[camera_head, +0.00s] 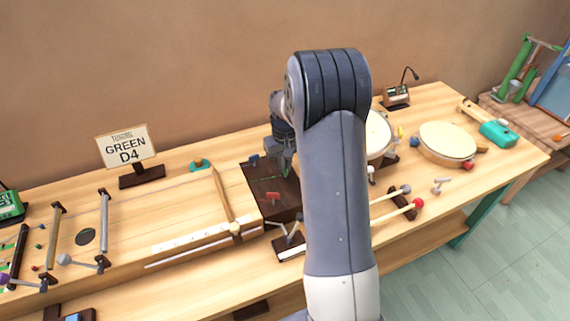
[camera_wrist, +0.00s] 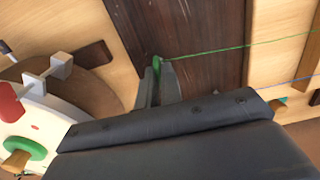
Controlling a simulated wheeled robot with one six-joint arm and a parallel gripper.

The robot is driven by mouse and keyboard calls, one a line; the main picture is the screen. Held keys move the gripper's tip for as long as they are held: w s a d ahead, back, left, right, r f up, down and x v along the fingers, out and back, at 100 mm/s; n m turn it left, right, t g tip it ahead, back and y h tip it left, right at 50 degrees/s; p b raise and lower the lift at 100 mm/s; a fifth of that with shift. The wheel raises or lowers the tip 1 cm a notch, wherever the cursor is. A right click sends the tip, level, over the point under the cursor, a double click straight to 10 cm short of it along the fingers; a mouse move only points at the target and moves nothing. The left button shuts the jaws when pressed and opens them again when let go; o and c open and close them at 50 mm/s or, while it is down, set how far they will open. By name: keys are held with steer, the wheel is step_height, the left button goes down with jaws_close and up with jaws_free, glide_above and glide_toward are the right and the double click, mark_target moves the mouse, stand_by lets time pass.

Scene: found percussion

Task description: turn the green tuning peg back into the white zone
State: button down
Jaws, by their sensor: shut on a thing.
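In the wrist view the green tuning peg (camera_wrist: 156,62) stands on the dark brown board (camera_wrist: 205,50), with a green string running from it to the right. My gripper (camera_wrist: 157,78) is shut on the peg; only a small green part shows between the fingertips. In the head view my gripper (camera_head: 284,160) is low over the dark board (camera_head: 256,180), and the arm hides part of it. I cannot make out the green peg there. No white zone around the peg can be made out; the fingers and gripper body cover that area.
A red peg (camera_head: 272,196) and a blue peg (camera_head: 254,158) are on the same board. A sign (camera_head: 127,147) reads "GREEN D4". Drums (camera_head: 446,142) and mallets (camera_head: 402,212) lie to the right. A white disc (camera_wrist: 35,130) is near my gripper in the wrist view.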

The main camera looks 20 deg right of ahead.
steer(key=n, duration=0.4)
steer(key=shift+n, duration=2.9)
steer(key=c, duration=1.6)
jaws_free()
step_height(320, 180, up, 11)
steer(key=shift+f+b, duration=0.1)
steer(key=shift+b, duration=0.25)
